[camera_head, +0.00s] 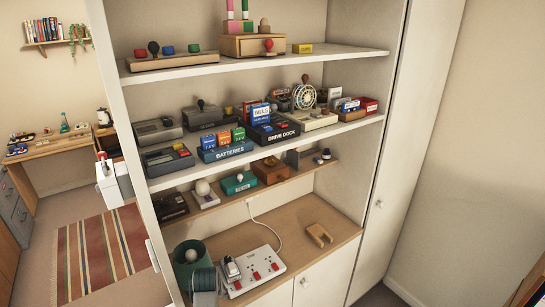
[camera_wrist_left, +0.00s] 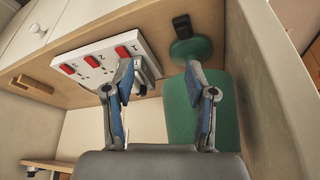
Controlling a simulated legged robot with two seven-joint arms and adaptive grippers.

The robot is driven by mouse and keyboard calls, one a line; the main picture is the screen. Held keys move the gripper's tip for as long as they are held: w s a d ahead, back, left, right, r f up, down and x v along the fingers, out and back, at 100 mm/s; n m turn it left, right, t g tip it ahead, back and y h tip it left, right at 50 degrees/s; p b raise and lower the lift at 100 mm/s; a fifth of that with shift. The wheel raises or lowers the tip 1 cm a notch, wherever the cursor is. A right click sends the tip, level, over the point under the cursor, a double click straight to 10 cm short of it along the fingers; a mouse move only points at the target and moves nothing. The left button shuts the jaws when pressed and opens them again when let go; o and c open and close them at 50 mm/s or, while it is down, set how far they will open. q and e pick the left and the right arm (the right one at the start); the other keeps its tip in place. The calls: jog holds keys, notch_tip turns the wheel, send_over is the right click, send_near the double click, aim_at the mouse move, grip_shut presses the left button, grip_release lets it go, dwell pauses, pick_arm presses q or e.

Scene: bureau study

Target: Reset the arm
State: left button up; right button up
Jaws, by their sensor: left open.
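My left gripper (camera_wrist_left: 165,75) shows only in the left wrist view. Its two blue-padded fingers are spread apart with nothing held between them. That view looks upside down, facing the lower shelf bay. I cannot tell if the fingers touch anything. I cannot make out either gripper in the head view, and my right gripper shows in neither view.
The shelf unit's upper board (camera_head: 345,55) and middle board (camera_head: 330,128) hold many small devices. A side panel borders the bay.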

pick_arm(q)
jog(key=s+a+f+m, duration=0.1)
jog(key=s+a+f, duration=0.3)
jog(key=s+f, duration=0.8)
jog(key=s+d+m+h, duration=0.1)
jog(key=s+d+m, duration=0.2)
jog(key=s, duration=2.1)
jog(key=s+f+g+b, duration=0.25)
jog(key=f+b, duration=0.35)
jog(key=f, duration=2.7)
jog(key=s+a+f+b, duration=0.1)
jog(key=s+a+f, duration=0.1)
jog(key=s+f, duration=0.6)
jog(key=s+a+f+b, duration=0.1)
jog(key=s+f+b, duration=0.1)
jog(key=s+f, duration=0.7)
jog(key=shift+a+f+g, duration=0.35)
jog(key=shift+f+g, duration=0.1)
jog(key=shift+f, duration=0.05)
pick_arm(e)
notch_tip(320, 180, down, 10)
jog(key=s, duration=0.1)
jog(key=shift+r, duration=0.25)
